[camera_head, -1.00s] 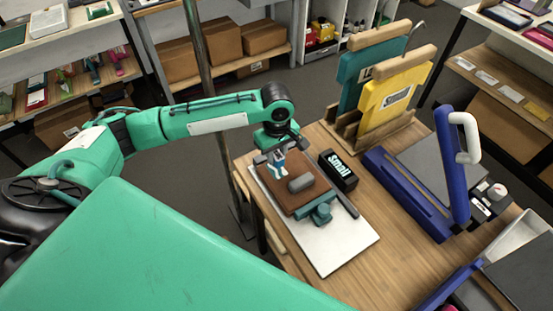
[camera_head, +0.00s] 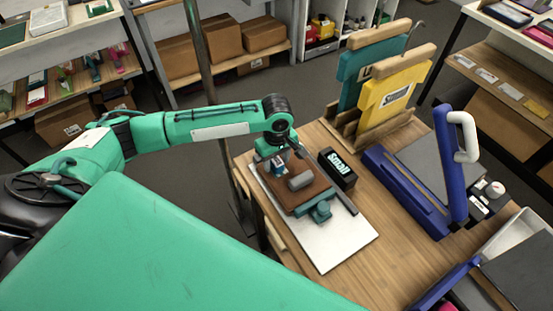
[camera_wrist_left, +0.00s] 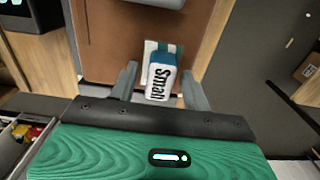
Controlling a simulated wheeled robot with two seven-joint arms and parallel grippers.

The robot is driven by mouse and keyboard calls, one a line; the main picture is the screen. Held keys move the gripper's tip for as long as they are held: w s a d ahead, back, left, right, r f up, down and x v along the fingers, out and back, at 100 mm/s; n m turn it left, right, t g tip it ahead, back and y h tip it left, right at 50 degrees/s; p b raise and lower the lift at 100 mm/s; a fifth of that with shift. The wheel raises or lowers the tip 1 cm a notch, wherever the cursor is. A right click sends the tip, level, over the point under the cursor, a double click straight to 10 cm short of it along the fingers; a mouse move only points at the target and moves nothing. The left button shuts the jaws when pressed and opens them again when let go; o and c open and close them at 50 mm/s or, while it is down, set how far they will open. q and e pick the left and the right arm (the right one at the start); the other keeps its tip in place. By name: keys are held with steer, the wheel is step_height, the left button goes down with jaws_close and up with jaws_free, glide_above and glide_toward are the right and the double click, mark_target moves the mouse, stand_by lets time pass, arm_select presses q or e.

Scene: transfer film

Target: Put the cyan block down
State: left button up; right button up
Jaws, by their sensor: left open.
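The cyan block (camera_wrist_left: 163,72), blue with a white face lettered "Small", stands between the fingers of my left gripper (camera_wrist_left: 160,88) in the left wrist view. The fingers are open, with a gap visible beside the block. A white and teal striped piece (camera_wrist_left: 150,46) shows just beyond it, over a brown pad (camera_wrist_left: 108,45). In the head view my left gripper (camera_head: 284,165) is low over the far left part of the brown pad (camera_head: 317,193), and it largely hides the block. My right gripper is not in view.
A black box (camera_head: 338,172) lettered "Small" stands to the right. A white board (camera_head: 335,246) lies under the pad. Yellow (camera_head: 392,95) and teal panels stand behind; a blue press (camera_head: 452,165) is at right.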

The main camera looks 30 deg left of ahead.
mark_target(277, 160)
arm_select(q)
steer(key=shift+r, duration=0.1)
steer(key=shift+r, duration=0.35)
step_height(277, 160, up, 11)
steer(key=b, duration=0.3)
steer(key=shift+r, duration=0.2)
steer(key=shift+f, duration=0.1)
